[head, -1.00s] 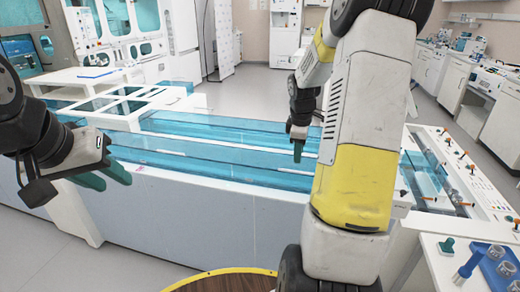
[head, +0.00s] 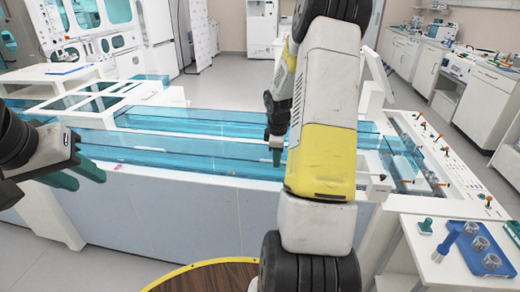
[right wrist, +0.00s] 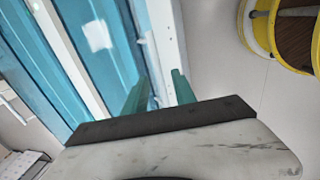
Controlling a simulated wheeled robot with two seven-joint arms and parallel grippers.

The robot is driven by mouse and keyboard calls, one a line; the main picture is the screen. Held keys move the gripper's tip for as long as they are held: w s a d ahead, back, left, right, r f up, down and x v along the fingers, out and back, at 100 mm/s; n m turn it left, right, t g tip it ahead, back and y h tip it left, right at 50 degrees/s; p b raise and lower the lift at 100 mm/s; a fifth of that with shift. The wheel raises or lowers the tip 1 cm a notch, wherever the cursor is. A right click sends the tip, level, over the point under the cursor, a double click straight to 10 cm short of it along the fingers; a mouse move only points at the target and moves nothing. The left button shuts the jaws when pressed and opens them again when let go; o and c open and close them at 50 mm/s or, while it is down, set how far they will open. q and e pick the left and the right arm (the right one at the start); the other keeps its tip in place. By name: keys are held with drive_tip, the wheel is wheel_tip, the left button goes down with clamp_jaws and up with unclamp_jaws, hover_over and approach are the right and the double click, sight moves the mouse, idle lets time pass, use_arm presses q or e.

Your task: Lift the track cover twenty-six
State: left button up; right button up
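Long translucent blue track covers lie in rows along the white track bench, with a front cover (head: 200,151) and a rear cover (head: 195,122) in the head view. No number is readable, so I cannot tell which is twenty-six. My right gripper (head: 277,157) points down over the front row. In the right wrist view its two green fingers (right wrist: 160,92) stand apart over a white rail beside the blue covers (right wrist: 90,50), with nothing clearly held. Whether they touch a cover is unclear. My left gripper (head: 76,175) is open and empty near the bench's front left.
At the right end of the bench is a panel with several orange-tipped knobs (head: 440,152). A white side table holds a blue tray (head: 482,247) with round parts and a blue tool (head: 446,242). White cabinets (head: 485,95) stand at the back right. Open floor lies behind the bench.

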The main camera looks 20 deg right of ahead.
clamp_jaws()
idle(1.3)
